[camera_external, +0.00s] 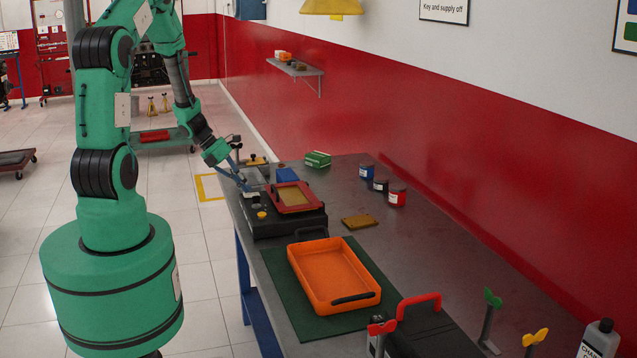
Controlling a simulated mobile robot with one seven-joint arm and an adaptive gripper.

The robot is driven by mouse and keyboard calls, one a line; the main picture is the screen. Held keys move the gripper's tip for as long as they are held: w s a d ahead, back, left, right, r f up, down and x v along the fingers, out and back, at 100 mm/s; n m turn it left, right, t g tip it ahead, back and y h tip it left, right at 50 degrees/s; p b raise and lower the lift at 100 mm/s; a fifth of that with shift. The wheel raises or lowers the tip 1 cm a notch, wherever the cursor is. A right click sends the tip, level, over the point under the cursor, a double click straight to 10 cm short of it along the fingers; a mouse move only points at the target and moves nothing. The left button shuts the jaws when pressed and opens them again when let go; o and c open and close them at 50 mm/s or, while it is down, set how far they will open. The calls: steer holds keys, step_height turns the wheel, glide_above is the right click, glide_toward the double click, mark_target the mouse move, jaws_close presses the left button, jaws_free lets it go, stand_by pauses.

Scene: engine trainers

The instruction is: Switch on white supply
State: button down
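No clearly white supply unit stands out; I cannot tell which unit is the white supply. A black box (275,226) with small knobs, one of them yellow (261,215), sits at the workbench's left edge. A red-framed tray with a tan inside (293,197) rests on top of it. A pale grey unit (253,177) stands just behind, partly hidden by my gripper. My gripper (244,183) is low over the left edge of the bench, by the back left corner of the black box. It is too small to tell whether its fingers are open or touching anything.
An orange tray (310,283) lies on a green mat (290,305) in front. A tan block (358,221) lies mid-bench. Red and green handles (488,318) stand nearer. A red wall bounds the right.

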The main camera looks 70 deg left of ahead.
steer(key=shift+f, duration=0.2)
steer(key=shift+r, duration=0.2)
stand_by(0.4)
steer(key=shift+w+r+p, duration=0.1)
steer(key=shift+r+p, duration=0.5)
steer(key=shift+p, duration=0.15)
steer(key=shift+r, duration=0.1)
steer(key=r+p, duration=0.4)
steer(key=shift+w+r+p, duration=0.3)
steer(key=shift+r, duration=0.05)
steer(key=shift+w, duration=0.1)
stand_by(0.6)
